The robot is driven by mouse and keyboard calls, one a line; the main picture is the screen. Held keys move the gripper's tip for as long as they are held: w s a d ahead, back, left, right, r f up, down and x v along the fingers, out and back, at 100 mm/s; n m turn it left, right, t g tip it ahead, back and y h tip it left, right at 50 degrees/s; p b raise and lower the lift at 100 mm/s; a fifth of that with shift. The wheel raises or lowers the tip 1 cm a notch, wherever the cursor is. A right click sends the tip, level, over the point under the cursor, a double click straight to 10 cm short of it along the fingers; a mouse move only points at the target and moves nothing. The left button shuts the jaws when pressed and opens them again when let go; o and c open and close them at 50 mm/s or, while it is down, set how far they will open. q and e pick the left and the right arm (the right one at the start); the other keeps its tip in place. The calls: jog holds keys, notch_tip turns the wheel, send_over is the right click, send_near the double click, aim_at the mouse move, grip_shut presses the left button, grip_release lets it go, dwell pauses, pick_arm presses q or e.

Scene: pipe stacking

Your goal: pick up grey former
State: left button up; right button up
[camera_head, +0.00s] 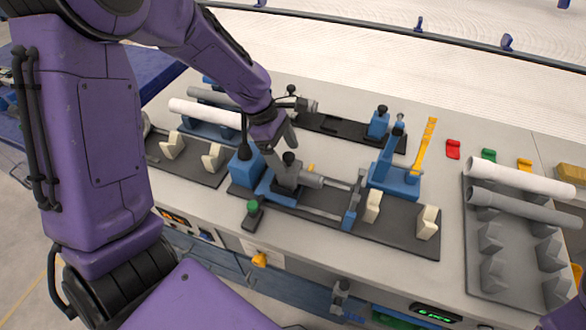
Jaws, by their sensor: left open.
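My left gripper (284,150) points down over the blue fixture on the middle black base, its fingers apart. Just below it is a grey block with a black knob (290,176), seated in the blue fixture (266,188) with a grey cylinder pointing right. This may be the grey former; I cannot tell for sure. The fingers partly overlap its top, and I cannot tell whether they touch it. Another grey piece (308,106) lies behind the gripper, partly hidden by my arm. My right gripper is out of view.
A white pipe (520,179) and a grey pipe (524,208) lie on the grey rack at right. Small red (453,149) and green (488,156) pieces lie behind. Another white pipe (205,114) is at left.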

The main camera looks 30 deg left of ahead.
aim_at(293, 165)
pick_arm(q)
jog(key=x, duration=0.4)
jog(key=shift+s+d+f, duration=0.15)
jog(key=shift+s+d, duration=0.05)
jog(key=shift+d, duration=0.2)
jog(key=shift+w+d+f, duration=0.15)
jog(key=shift+w+f, duration=0.05)
jog(key=shift+f, duration=0.25)
jog(key=shift+s+r, duration=0.1)
jog(key=shift+c, duration=1)
jog(key=c, duration=1.3)
